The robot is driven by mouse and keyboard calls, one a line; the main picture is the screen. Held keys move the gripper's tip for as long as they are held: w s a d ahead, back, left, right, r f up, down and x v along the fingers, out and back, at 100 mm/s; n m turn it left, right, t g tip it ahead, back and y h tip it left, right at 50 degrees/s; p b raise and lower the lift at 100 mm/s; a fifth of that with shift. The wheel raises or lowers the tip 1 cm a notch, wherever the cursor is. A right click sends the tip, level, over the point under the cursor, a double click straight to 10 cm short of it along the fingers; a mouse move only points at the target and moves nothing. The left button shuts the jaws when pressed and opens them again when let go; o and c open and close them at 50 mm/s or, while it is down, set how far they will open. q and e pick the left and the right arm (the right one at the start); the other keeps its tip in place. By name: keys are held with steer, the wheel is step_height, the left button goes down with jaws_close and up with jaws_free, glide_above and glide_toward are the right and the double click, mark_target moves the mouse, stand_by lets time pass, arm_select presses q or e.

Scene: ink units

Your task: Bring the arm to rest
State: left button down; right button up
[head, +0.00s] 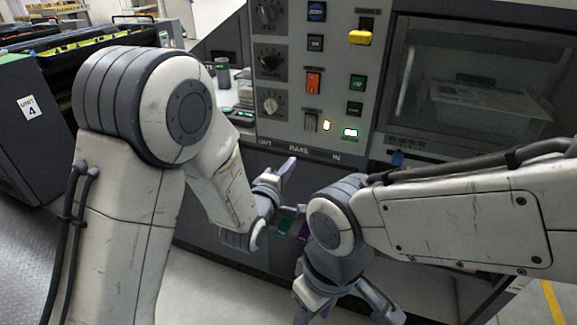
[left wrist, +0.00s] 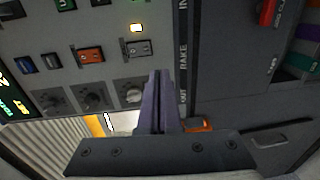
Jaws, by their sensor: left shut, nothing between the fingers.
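My left arm comes in from the left, bent at a large elbow. My left gripper (head: 287,168) is in front of the lower edge of the grey control panel (head: 295,130), with its purple finger pointing up. In the left wrist view the two purple fingers of the left gripper (left wrist: 161,85) are pressed together with nothing between them. My right arm reaches in from the right across the machine front. My right gripper (head: 345,312) points down with its fingers spread apart, low in the picture; its fingertips are partly cut off by the frame edge.
A windowed door (head: 480,80) is at right. A dark cabinet marked UNIT 4 (head: 22,115) stands at left. Both arms are close to the machine front.

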arm_select(q)
steer(key=shift+a, duration=0.1)
steer(key=s+a+r+m+g+y+p, duration=0.2)
steer(key=s+m+g, duration=0.3)
steer(key=s, duration=0.6)
steer(key=s+a+r+m+g+y+p, duration=0.1)
steer(key=s+a+r+m+g+p, duration=0.1)
steer(key=s+m+g+p, duration=0.3)
steer(key=s+a+r+m+g+y+p, duration=0.2)
steer(key=s+m+g, duration=0.3)
steer(key=s+m, duration=0.5)
steer(key=s+a+r+p, duration=0.1)
steer(key=s, duration=0.6)
steer(key=shift+s+r+m+g+y, duration=0.15)
steer(key=shift+s+m+g+y, duration=0.05)
steer(key=shift+m+g+y, duration=0.1)
